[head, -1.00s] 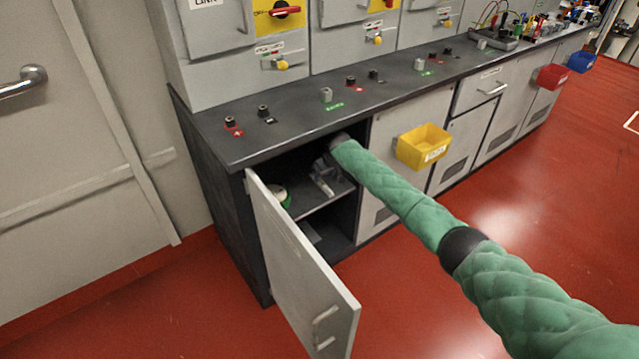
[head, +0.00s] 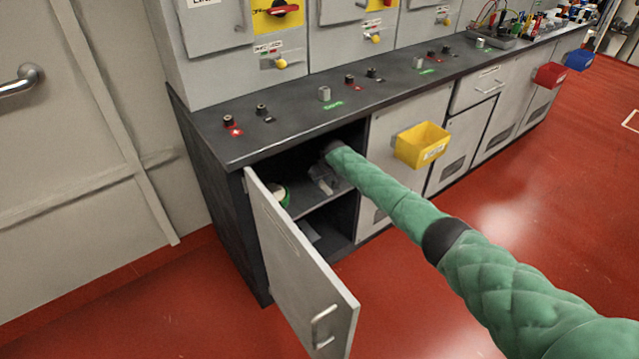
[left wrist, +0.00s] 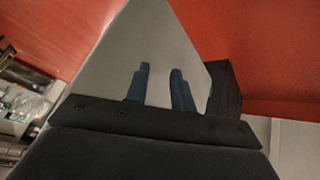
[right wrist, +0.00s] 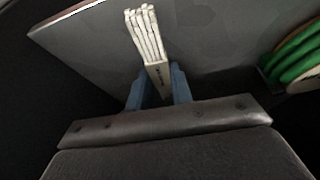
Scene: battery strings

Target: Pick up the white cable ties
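The white cable ties (right wrist: 147,35) are a bundle with a printed band around its near end, seen in the right wrist view. The near end is between the two blue fingers of my right gripper (right wrist: 160,82), and the bundle points away over the grey shelf. The fingers flank the band closely; whether they are shut on it cannot be told. In the head view my right gripper (head: 322,178) is inside the open cabinet, and the ties cannot be made out. My left gripper (left wrist: 160,85) is empty, its fingers apart, with a grey panel beyond them.
A green coil (right wrist: 295,50) lies to the right on the shelf (right wrist: 85,42). The cabinet door (head: 300,265) stands open at the left of my right arm. A yellow bin (head: 422,145) hangs on the cabinet front to the right of the opening. The red floor is clear.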

